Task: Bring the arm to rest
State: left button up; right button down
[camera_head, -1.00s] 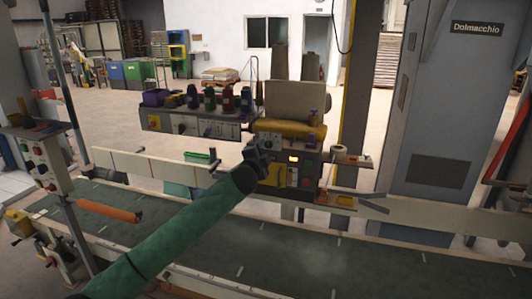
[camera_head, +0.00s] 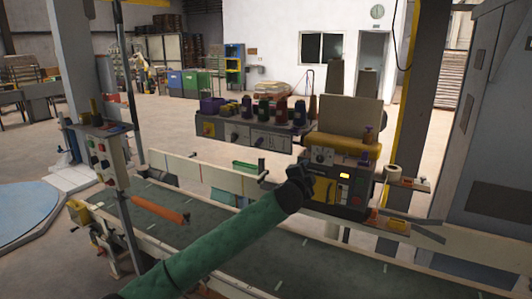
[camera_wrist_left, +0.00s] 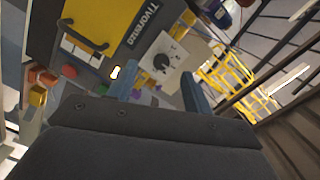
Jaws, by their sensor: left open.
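My left arm, in a green sleeve, reaches in from the bottom left of the head view. Its dark gripper (camera_head: 300,178) is at the left front of the sewing machine's control box (camera_head: 345,188). In the left wrist view the two blue-grey fingers of my left gripper (camera_wrist_left: 160,95) stand apart with nothing between them. Beyond them are the yellow panel (camera_wrist_left: 105,22) and a round dial (camera_wrist_left: 166,58) on a pale plate. I cannot tell whether the fingers touch the machine. My right gripper is in neither view.
A green conveyor belt (camera_head: 320,255) runs below my arm, with a pale rail (camera_head: 205,176) along it. Thread spools (camera_head: 264,110) stand on the machine's shelf. A button post (camera_head: 105,155) stands at the left, a grey cabinet (camera_head: 490,130) at the right. Open floor lies behind.

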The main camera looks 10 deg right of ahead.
pick_arm(q)
jog(key=w+a+r+n+y, duration=0.1)
jog(key=a+r+n+y, duration=0.2)
jog(key=a+r+n, duration=0.3)
jog(key=a+f+n+y, duration=0.2)
jog(key=a+f+n, duration=0.1)
jog(key=a+f, duration=0.35)
jog(key=s+a+f+n+g+y, duration=0.15)
jog(key=s+a+f, duration=0.4)
jog(key=f, duration=0.65)
jog(key=s+a+f+n+g, duration=0.2)
jog(key=s+a+f+g, duration=0.3)
jog(key=f, duration=0.6)
jog(key=s+a+f+n+y, duration=0.15)
jog(key=s+a+f, duration=0.25)
jog(key=a+f, duration=0.55)
jog(key=s+a+f+n+g, duration=0.1)
jog(key=s+a+f+g, duration=0.1)
jog(key=s+f, duration=0.95)
jog(key=s+a+f+n+g, duration=0.2)
jog(key=s+a+f, duration=0.1)
jog(key=s+f, duration=0.8)
jog(key=s+f+g, duration=0.1)
jog(key=s+f, duration=0.5)
jog(key=s, duration=0.5)
jog(key=s+f+g, duration=0.2)
jog(key=s+f, duration=0.4)
jog(key=s, duration=0.5)
jog(key=shift+s+a, duration=0.15)
jog(key=shift+a, duration=0.25)
